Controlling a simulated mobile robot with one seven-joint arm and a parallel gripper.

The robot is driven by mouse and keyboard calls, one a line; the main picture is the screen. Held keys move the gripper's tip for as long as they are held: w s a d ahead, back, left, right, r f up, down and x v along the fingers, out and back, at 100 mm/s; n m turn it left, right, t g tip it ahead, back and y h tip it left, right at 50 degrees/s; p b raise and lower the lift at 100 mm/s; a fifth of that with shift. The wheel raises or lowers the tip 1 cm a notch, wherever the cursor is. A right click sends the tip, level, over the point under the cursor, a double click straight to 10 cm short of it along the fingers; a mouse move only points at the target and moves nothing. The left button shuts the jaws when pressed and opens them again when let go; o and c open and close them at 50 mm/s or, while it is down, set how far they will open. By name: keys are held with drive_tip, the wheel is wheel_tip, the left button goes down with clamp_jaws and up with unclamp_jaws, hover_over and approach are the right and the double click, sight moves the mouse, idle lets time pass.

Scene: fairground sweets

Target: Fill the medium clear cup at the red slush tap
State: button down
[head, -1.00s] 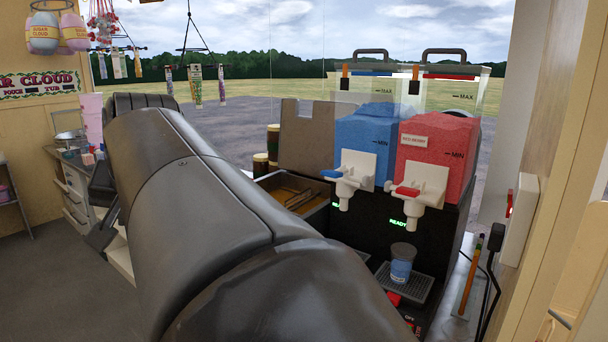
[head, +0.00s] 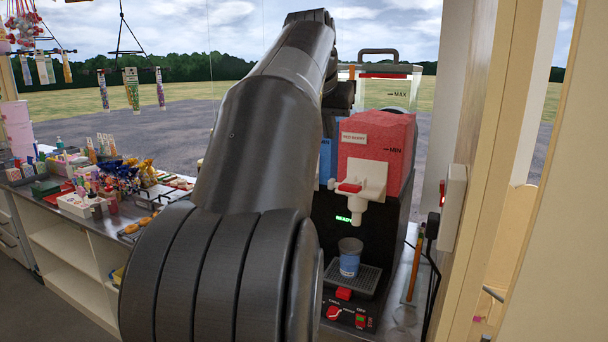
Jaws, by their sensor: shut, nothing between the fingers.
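My arm reaches up across the middle of the view and bends down behind, in front of the blue tank. My gripper is not visible.
The blue slush tank (head: 326,160) is mostly hidden by my arm. A control panel with a red knob (head: 334,312) is below the tray. A pencil (head: 415,262) and cable stand to the right, beside the wall. A crowded sweets counter (head: 110,205) lies left.

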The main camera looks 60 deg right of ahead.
drive_tip(key=s, duration=0.1)
drive_tip(key=s+d, duration=0.1)
drive_tip(key=s, duration=0.1)
drive_tip(key=shift+d+r+m+g, duration=0.1)
drive_tip(key=shift+d+m+g, duration=0.05)
drive_tip(key=shift+m+g, duration=0.2)
hover_over(351, 185)
drive_tip(key=a, duration=0.2)
drive_tip(key=f, duration=0.9)
drive_tip(key=shift+d, duration=0.2)
drive_tip(key=shift+a+f, duration=0.3)
drive_tip(key=shift+f, duration=0.6)
drive_tip(key=shift+a+f, duration=0.1)
drive_tip(key=shift+f, duration=0.6)
drive_tip(key=shift+a+f, duration=0.1)
